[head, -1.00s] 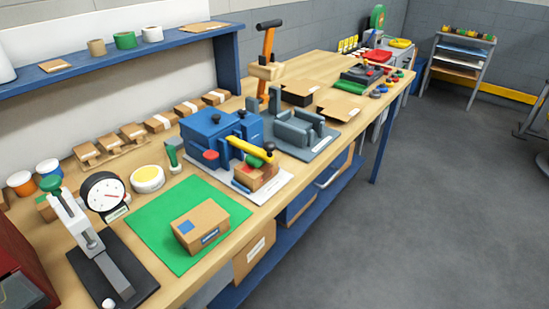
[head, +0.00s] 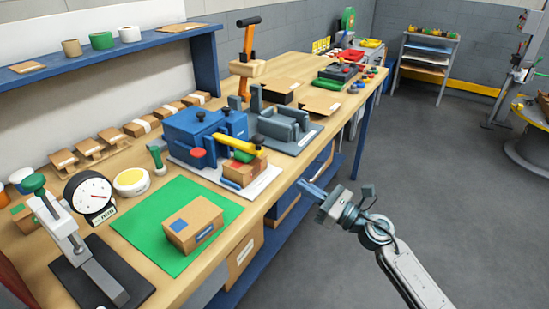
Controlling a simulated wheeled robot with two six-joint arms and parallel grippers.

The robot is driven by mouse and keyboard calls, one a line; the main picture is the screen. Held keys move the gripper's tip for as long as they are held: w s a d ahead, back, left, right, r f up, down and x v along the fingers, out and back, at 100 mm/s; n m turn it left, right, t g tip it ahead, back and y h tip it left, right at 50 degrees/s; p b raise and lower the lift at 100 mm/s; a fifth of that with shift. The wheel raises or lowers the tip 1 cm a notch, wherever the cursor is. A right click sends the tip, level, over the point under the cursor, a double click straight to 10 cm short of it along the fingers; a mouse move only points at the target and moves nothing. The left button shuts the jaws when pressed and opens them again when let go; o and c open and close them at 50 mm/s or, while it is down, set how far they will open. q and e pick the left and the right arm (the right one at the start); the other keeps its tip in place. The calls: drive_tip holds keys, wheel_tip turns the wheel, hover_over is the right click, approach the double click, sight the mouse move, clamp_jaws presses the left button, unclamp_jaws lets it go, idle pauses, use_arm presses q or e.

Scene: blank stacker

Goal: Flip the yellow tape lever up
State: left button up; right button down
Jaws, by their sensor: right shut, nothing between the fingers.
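The yellow tape lever (head: 236,144) is a thick yellow bar with a dark knob at its right end. It is on the blue machine (head: 205,135) in the middle of the bench, and it slopes down to the right above a small brown box (head: 243,172). My right gripper (head: 301,183) comes in from the lower right. It is shut and empty, beyond the bench's front edge, right of and apart from the lever. My left gripper is not in view.
A carton (head: 193,223) sits on a green mat (head: 137,240) left of the machine. A dial gauge press (head: 75,240) stands at front left. A grey fixture (head: 283,124) stands right of the machine.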

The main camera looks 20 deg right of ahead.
sight(261, 147)
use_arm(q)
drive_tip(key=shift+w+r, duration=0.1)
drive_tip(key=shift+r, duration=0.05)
use_arm(e)
drive_tip(key=shift+s+a+r+n+g, duration=0.3)
drive_tip(key=shift+r+n, duration=0.2)
drive_tip(key=shift+n, duration=0.2)
drive_tip(key=p+x, duration=0.1)
drive_tip(key=x, duration=0.2)
drive_tip(key=p+x, duration=0.2)
drive_tip(key=x, duration=0.2)
drive_tip(key=p+x, duration=0.1)
drive_tip(key=x, duration=0.2)
drive_tip(key=shift+w+a+r, duration=0.1)
drive_tip(key=shift+r, duration=0.3)
wheel_tip(261, 147, up, 3)
drive_tip(key=shift+f+p, duration=0.1)
drive_tip(key=shift+p, duration=1.05)
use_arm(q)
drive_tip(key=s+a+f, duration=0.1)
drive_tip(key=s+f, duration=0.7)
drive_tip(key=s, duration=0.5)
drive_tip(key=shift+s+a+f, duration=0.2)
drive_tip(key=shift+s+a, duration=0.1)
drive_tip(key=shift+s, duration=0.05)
use_arm(e)
drive_tip(key=shift+r, duration=0.4)
